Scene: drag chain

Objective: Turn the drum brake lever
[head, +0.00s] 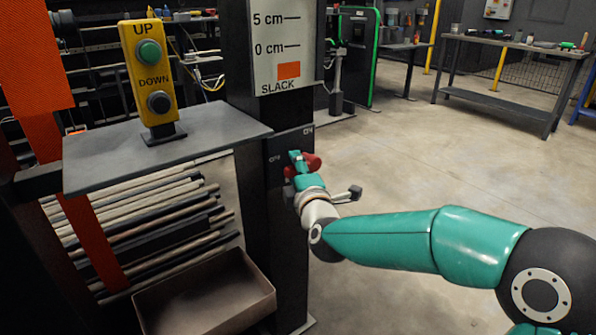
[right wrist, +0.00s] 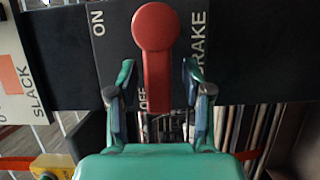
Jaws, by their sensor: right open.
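The red drum brake lever (head: 313,162) is on the dark post, partly hidden by my right gripper. In the right wrist view the lever (right wrist: 153,60) has a round knob at its upper end and a flat arm running down beside the OFF mark. Its label plate (right wrist: 112,55) reads ON, OFF and BRAKE. My right gripper (head: 297,160) is at the lever. In the right wrist view its open fingers (right wrist: 158,80) stand on either side of the lever arm, with gaps showing on both sides. My left gripper is not in view.
A yellow UP/DOWN button box (head: 149,80) stands on a grey shelf (head: 210,125) left of the post. A SLACK scale (head: 283,45) is above the lever. An open bin (head: 205,295) sits below. Open floor lies to the right, with a workbench (head: 510,45) farther back.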

